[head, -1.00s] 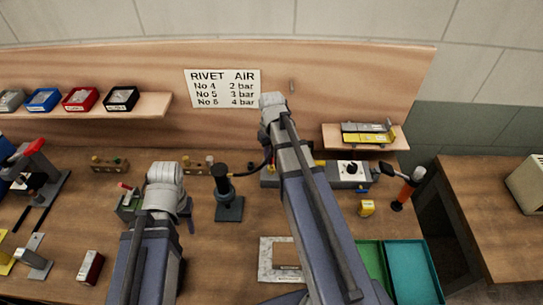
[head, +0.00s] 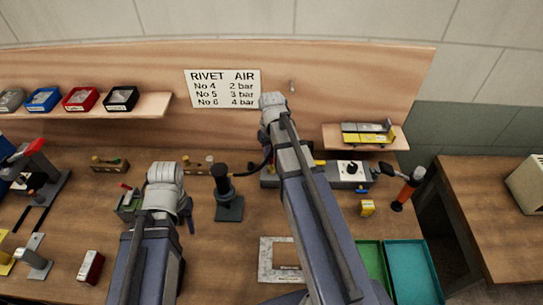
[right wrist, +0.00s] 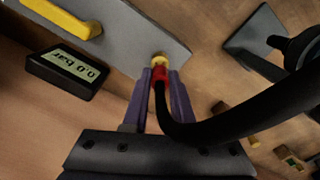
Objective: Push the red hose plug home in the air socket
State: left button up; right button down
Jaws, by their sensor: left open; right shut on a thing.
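In the right wrist view my right gripper (right wrist: 160,88) is shut on the red hose plug (right wrist: 160,78), from which a thick black hose curves away to the right. The plug's front end is at the brass air socket (right wrist: 159,60) on the edge of a grey unit (right wrist: 150,35); they line up and look touching, but I cannot tell how deep the plug sits. In the head view my right arm hides the plug and socket; part of the grey unit (head: 345,174) shows beside it. My left gripper (head: 190,222) is mostly hidden behind its own arm, open, over the bench.
A gauge (right wrist: 66,72) next to the grey unit reads 0.0 bar. A black post on a base (head: 229,208) stands between my arms. A framed plate (head: 268,262) lies in front.

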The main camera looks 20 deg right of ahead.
jog(key=shift+f+b, duration=1.4)
jog(key=c, duration=0.6)
grip_release()
notch_tip(320, 180, up, 5)
jog(key=p, duration=0.5)
jog(key=shift+r, duration=0.1)
